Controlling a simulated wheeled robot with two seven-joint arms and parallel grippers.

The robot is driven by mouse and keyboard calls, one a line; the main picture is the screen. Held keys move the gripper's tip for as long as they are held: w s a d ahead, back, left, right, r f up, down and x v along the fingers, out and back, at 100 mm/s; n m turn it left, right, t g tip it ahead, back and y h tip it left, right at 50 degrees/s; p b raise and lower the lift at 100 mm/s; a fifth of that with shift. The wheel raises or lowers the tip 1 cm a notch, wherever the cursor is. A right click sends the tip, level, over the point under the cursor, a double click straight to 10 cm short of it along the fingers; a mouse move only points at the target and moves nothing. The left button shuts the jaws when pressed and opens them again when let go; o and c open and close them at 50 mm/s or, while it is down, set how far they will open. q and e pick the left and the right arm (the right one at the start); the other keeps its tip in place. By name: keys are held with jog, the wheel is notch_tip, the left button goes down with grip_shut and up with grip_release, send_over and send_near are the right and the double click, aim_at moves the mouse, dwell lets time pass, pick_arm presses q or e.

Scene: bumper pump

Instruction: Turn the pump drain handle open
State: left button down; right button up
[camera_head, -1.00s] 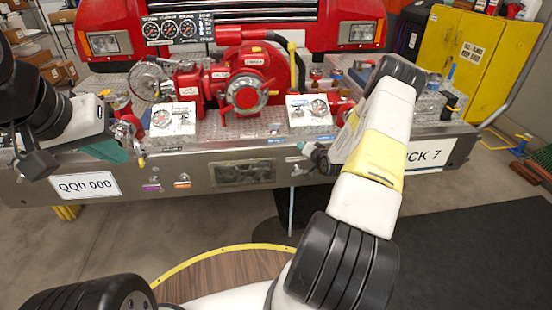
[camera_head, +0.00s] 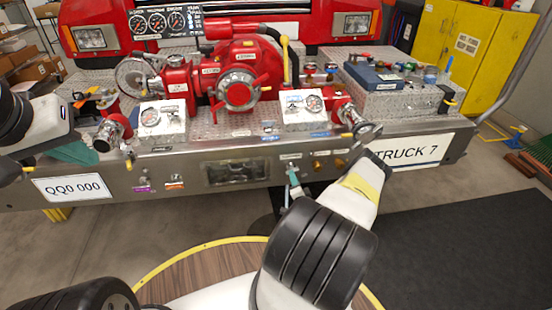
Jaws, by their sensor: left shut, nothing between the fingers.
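A small handle fitting (camera_head: 291,166) sits on the steel bumper face under a label. I cannot read the label, so I cannot tell for sure that this is the pump drain handle. My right gripper (camera_head: 293,178) is at this fitting, its teal fingertip touching or just in front of it. The wrist and forearm hide the rest, so I cannot see whether its jaws are open. My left gripper (camera_head: 88,154) is at the left end of the bumper, shut and empty, in front of the bumper edge and away from the fitting.
The red pump (camera_head: 238,85) stands on the bumper deck between two gauge boxes (camera_head: 162,117). Small levers with purple and orange labels (camera_head: 174,182) are on the bumper face to the left. Brass caps (camera_head: 317,165) are just right of my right gripper.

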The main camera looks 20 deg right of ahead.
jog(key=shift+x, duration=1.6)
grip_shut()
jog(key=shift+n, duration=6.5)
jog(key=shift+d, duration=0.1)
